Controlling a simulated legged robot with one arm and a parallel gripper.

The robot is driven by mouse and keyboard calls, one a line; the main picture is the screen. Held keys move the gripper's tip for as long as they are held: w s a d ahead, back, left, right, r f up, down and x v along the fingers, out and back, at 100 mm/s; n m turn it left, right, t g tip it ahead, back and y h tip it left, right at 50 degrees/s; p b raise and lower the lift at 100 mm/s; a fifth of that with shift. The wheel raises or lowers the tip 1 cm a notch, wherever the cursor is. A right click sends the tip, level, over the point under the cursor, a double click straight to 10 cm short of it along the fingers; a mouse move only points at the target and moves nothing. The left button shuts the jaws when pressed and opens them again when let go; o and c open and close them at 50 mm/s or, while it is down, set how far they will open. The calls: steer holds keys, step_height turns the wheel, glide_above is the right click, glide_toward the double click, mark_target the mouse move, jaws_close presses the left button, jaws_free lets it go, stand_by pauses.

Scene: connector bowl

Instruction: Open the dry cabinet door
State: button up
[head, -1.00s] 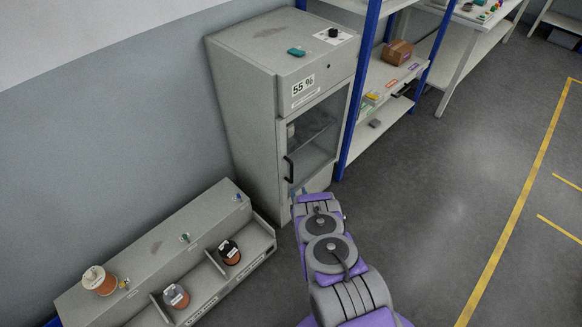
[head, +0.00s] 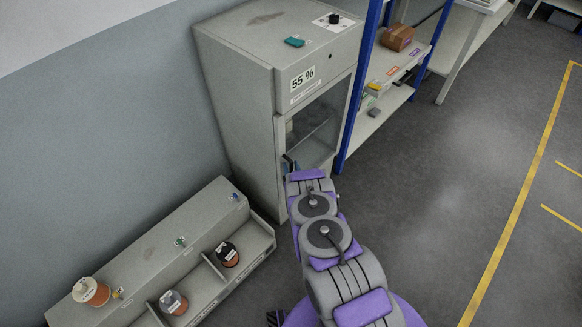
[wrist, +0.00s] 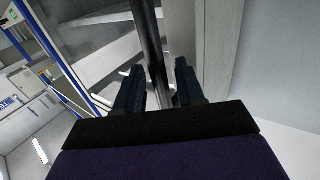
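The dry cabinet (head: 245,100) is a tall grey box against the wall, with a "55 %" label above its glass door (head: 318,125). The door looks shut in the head view. Its dark bar handle (head: 287,160) is on the door's left edge, its lower part hidden behind my arm. In the wrist view, the handle (wrist: 150,45) runs down between the two fingers of my gripper (wrist: 158,88). The fingers are apart, one on each side of the bar, with a gap visible. In the head view the fingers are mostly hidden by my arm.
A low grey bench (head: 150,255) with several spools stands left of the cabinet. A blue-posted shelf (head: 385,120) with boxes stands close on its right. The floor (head: 450,210) to the right is open, with yellow lines.

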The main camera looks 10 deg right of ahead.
steer(key=shift+a, duration=0.15)
steer(key=c, duration=0.4)
jaws_close()
steer(key=shift+s+f, duration=0.1)
steer(key=shift+s, duration=0.05)
